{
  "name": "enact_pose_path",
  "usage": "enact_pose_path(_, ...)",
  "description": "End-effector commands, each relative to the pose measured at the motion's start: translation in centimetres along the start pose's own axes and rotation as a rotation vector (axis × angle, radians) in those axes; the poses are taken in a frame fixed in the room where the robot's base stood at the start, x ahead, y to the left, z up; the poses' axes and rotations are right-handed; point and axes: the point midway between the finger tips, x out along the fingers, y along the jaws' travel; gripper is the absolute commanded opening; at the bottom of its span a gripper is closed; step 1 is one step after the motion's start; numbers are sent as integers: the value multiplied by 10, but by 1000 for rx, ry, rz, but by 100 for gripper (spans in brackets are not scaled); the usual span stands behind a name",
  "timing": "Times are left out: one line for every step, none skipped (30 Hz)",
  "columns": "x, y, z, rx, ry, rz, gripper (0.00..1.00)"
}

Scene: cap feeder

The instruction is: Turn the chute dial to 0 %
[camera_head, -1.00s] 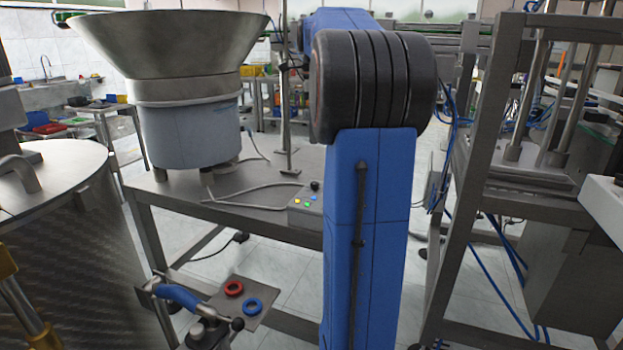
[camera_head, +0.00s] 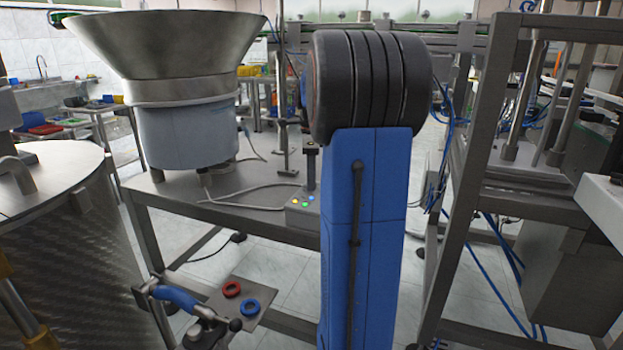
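The control box (camera_head: 302,211) sits on the front edge of the steel table, with several small lit coloured buttons on its face. Its black dial knob is hidden in this view. A dark, narrow upright part, which looks like the end of my gripper (camera_head: 311,186), stands right over the back of the box where the knob was visible. I cannot tell whether it touches the knob or how far apart its fingers are. My blue arm hides the area to the right of the box. No dial reading can be made out.
A feeder bowl (camera_head: 165,55) on a grey-blue drum (camera_head: 188,135) stands on the table (camera_head: 160,197) at the left. A steel tank (camera_head: 50,190) is at the lower left. A small plate with a red ring (camera_head: 231,289) and a blue ring (camera_head: 251,307) is below. A metal frame (camera_head: 470,190) stands right.

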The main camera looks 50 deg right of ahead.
Motion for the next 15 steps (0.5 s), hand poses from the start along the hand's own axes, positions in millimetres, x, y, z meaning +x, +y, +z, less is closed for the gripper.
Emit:
enact_pose_path(2, 0, 0, 0, 0, 0, 39)
enact_pose_path(2, 0, 0, 0, 0, 0, 39)
enact_pose_path(3, 0, 0, 0, 0, 0, 39)
enact_pose_path(3, 0, 0, 0, 0, 0, 39)
enact_pose_path(3, 0, 0, 0, 0, 0, 39)
enact_pose_path(3, 0, 0, 0, 0, 0, 39)
enact_pose_path(3, 0, 0, 0, 0, 0, 39)
enact_pose_path(3, 0, 0, 0, 0, 0, 39)
enact_pose_path(3, 0, 0, 0, 0, 0, 39)
enact_pose_path(3, 0, 0, 0, 0, 0, 37)
enact_pose_path(3, 0, 0, 0, 0, 0, 30)
enact_pose_path(3, 0, 0, 0, 0, 0, 20)
enact_pose_path(3, 0, 0, 0, 0, 0, 13)
enact_pose_path(3, 0, 0, 0, 0, 0, 6)
enact_pose_path(3, 0, 0, 0, 0, 0, 0)
